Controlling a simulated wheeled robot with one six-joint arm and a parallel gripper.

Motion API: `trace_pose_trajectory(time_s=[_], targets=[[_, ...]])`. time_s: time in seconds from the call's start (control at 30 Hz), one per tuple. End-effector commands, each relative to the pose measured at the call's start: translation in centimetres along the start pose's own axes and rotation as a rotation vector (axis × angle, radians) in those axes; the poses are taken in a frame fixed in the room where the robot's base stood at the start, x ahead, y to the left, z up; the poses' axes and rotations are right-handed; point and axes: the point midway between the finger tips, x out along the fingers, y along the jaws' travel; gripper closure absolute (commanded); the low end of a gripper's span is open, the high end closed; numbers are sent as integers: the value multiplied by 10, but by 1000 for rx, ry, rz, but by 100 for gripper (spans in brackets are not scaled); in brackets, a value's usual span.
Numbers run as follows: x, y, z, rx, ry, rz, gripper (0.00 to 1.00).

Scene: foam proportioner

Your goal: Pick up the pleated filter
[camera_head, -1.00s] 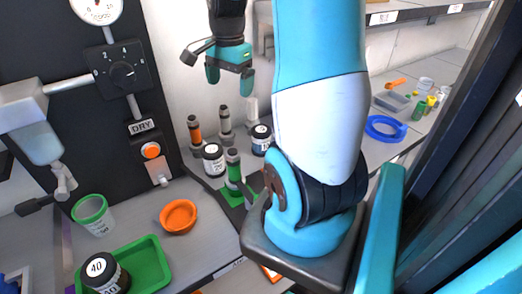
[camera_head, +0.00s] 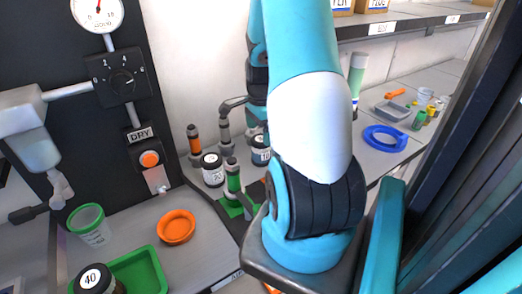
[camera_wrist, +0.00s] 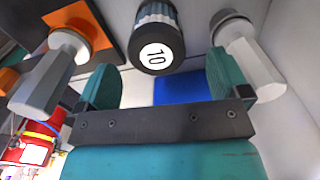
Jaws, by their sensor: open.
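My gripper (camera_wrist: 167,88) is open in the wrist view, its two teal fingers apart with nothing between them. A ribbed cylinder (camera_wrist: 155,20) with a dark end marked 10 lies just beyond the fingertips, near the top centre. I cannot tell whether it is the pleated filter. In the head view my gripper is mostly hidden behind my own arm, near the wall. A tall pale cylinder with a green lower part (camera_head: 357,78) stands right of my arm; I cannot tell whether it is the filter either.
Grey faceted fittings (camera_wrist: 52,72) flank the fingers in the wrist view. In the head view, black-lidded jars (camera_head: 212,168) and a green-bodied fitting (camera_head: 233,180) stand close to my arm. An orange bowl (camera_head: 176,227), green tray (camera_head: 150,268) and blue ring (camera_head: 385,138) lie on the counter.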

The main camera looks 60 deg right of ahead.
Motion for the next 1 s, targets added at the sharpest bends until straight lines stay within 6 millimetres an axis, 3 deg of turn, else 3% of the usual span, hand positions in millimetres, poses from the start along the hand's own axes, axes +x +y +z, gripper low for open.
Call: trace_pose_trajectory(time_s=[0.33,0.63,0.67,0.9,1.0], targets=[[45,4,1,-1,-1,4,6],[52,4,1,-1,0,0,6],[52,4,1,-1,0,0,8],[52,4,1,-1,0,0,62],[52,4,1,-1,0,0,62]])
